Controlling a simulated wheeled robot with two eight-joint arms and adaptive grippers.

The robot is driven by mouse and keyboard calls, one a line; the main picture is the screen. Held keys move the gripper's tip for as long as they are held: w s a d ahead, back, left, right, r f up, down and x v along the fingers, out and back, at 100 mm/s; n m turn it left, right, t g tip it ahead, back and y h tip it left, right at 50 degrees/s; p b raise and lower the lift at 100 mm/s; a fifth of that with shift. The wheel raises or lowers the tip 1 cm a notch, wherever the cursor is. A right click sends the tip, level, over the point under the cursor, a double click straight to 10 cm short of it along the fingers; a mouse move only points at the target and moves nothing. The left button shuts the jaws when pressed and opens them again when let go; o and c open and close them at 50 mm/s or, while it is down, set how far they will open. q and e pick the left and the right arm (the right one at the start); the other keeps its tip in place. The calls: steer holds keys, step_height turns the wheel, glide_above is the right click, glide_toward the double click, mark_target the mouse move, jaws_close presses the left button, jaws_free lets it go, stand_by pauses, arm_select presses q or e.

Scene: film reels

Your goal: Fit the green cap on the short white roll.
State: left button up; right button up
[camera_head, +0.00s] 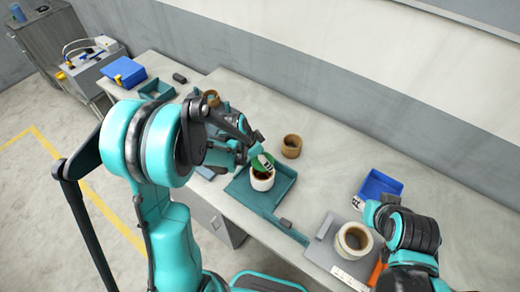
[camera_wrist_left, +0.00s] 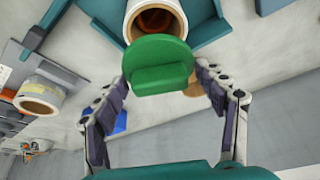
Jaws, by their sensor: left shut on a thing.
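The green cap (camera_head: 262,160) is a round disc with a block-like grip; it also shows in the wrist view (camera_wrist_left: 160,52). My left gripper (camera_head: 257,152) is shut on it, with a finger on each side in the wrist view (camera_wrist_left: 165,82). A white roll (camera_head: 262,182) stands upright in the teal tray, just below the cap. Its open brown mouth shows partly past the cap in the wrist view (camera_wrist_left: 130,18). The cap is off-centre over the mouth; I cannot tell whether they touch. My right gripper (camera_head: 374,212) is partly hidden by its arm; its jaws are unclear.
The teal tray (camera_head: 284,172) lies on the grey table. Another, wider white roll (camera_head: 353,242) stands on a grey plate at the right. A brown roll (camera_head: 292,146) stands behind the tray. A blue bin (camera_head: 382,184) is near the right arm. The back middle is clear.

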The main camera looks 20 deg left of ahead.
mark_target(262, 166)
arm_select(q)
steer(key=shift+w+f+b, duration=0.1)
steer(key=shift+f+b, duration=1.75)
steer(key=shift+f, duration=0.95)
steer(key=shift+b, duration=0.35)
steer(key=shift+f+b, duration=0.6)
steer(key=o, duration=0.9)
steer(key=shift+c, duration=0.2)
steer(key=shift+r, duration=0.15)
steer(key=p+v, duration=0.7)
steer(key=v, duration=0.4)
